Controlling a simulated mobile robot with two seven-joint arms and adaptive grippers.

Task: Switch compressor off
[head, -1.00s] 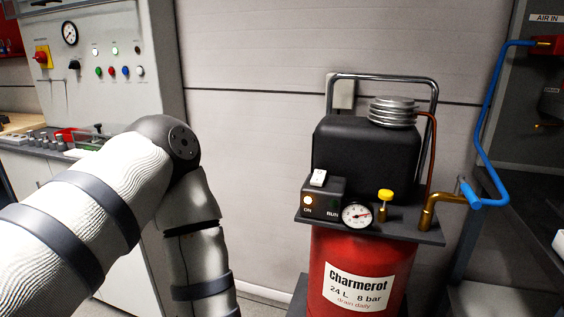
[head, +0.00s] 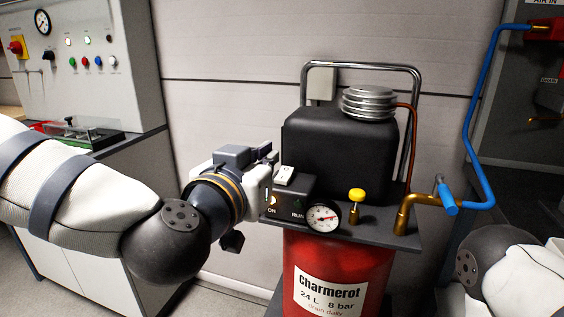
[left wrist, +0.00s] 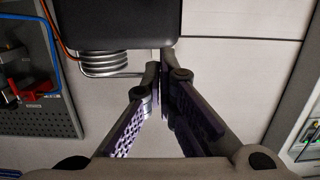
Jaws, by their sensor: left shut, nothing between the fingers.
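The compressor has a red tank (head: 335,262), a black motor housing (head: 340,150) and a small dark switch box (head: 296,192) with a white rocker switch (head: 284,175) on top. The words ON and RUN show on the box front. My left gripper (head: 270,156) is just left of the switch box, its fingers behind the rocker's left side in the picture; I cannot tell whether it touches. In the left wrist view the fingers (left wrist: 158,78) are together and empty, below the black housing (left wrist: 110,24). The switch does not show there. My right gripper is out of view.
A pressure gauge (head: 323,217) and yellow knob (head: 357,196) stand right of the switch box. A tubular handle (head: 362,66) rises behind the housing. A brass outlet (head: 404,212) leads to a blue hose (head: 485,110). A control cabinet (head: 90,95) stands at left.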

